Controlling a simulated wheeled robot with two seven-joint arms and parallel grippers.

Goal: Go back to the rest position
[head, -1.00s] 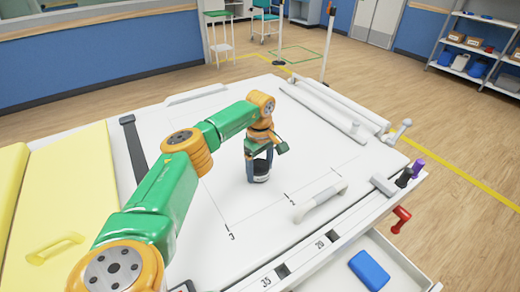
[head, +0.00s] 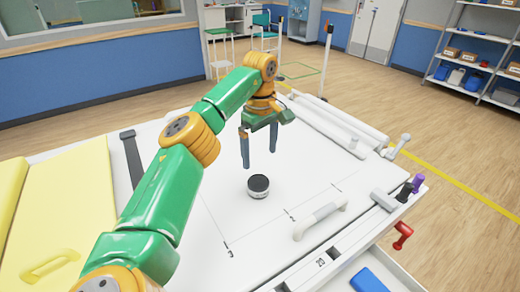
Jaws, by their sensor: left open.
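My left arm comes in from the lower left, and my left gripper (head: 259,163) points down above the white table (head: 205,262). Its two fingers are apart with nothing between them. A small round magnet (head: 258,187), dark on top with a white side, sits on the table just below the fingertips, apart from them. My right gripper is out of view.
A white handle (head: 320,219) lies right of the magnet. Yellow pads (head: 60,220) cover the table's left side. Clamps with a red knob (head: 402,235) line the right edge. A blue block (head: 368,281) lies in a drawer at the lower right.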

